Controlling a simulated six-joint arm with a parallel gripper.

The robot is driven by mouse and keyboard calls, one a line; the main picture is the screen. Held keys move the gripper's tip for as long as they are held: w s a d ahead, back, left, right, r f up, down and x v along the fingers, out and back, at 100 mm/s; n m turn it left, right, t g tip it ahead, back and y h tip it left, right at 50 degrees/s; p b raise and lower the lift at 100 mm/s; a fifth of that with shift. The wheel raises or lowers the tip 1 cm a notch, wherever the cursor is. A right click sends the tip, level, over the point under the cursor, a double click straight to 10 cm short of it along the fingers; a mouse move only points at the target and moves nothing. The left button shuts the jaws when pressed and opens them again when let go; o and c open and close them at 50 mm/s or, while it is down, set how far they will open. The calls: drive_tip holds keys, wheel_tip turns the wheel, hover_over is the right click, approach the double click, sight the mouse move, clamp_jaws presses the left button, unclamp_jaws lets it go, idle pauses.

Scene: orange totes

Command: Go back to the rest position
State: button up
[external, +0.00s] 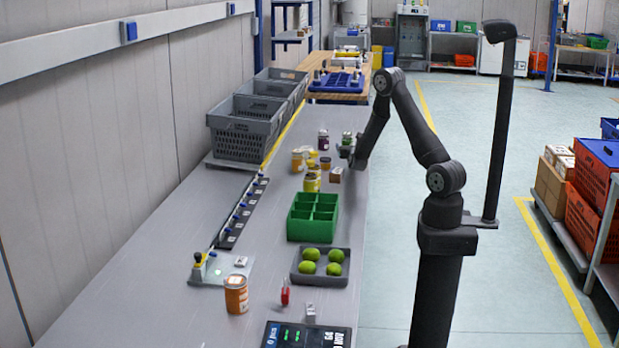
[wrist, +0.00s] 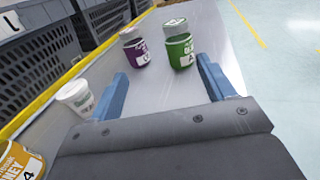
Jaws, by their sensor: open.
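My gripper (external: 350,152) is over the far right part of the grey bench, low among small jars and cans. In the wrist view my gripper (wrist: 162,85) shows two blue fingers spread wide apart with nothing between them. A green jar (wrist: 179,50) and a purple jar (wrist: 135,48) stand upright on the bench beyond the fingertips. The purple jar also shows in the external view (external: 323,140). A white tub (wrist: 76,97) and a yellow honey jar (wrist: 18,160) are to the left of the left finger.
Grey crates (external: 247,128) line the bench's left side. A green divided box (external: 313,217) and a grey tray (external: 320,278) with several green round fruits stand nearer. An orange can (external: 236,294) stands near the front. A dark post (external: 500,130) rises right of my arm. Bare bench lies front left.

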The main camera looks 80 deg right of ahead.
drive_tip(key=shift+f, duration=1.2)
drive_tip(key=shift+s, duration=0.1)
